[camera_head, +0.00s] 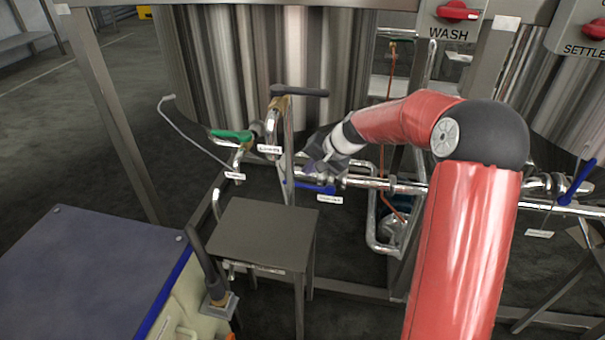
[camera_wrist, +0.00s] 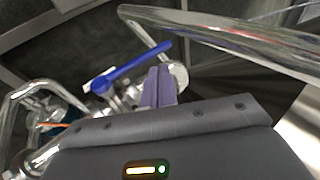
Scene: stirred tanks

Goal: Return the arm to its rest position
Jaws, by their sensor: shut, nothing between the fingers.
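My red arm reaches forward to the pipework in front of the large steel tank (camera_head: 265,60). My gripper (camera_head: 312,166) is near the pipes under that tank, close to a blue valve handle (camera_head: 312,187). In the wrist view my gripper's purple fingers (camera_wrist: 158,88) are together with nothing held. There the blue handle (camera_wrist: 140,66) appears just left of and beyond the fingers. I cannot tell whether the fingers touch it. A bright steel pipe (camera_wrist: 225,42) crosses the upper right of the wrist view.
A green handle (camera_head: 232,135) and a black handle (camera_head: 300,92) sit on nearby pipes. A small steel table (camera_head: 262,235) stands below them. A blue-topped cabinet (camera_head: 85,270) is at lower left. A red WASH knob (camera_head: 458,11) is at upper right. Open floor lies at left.

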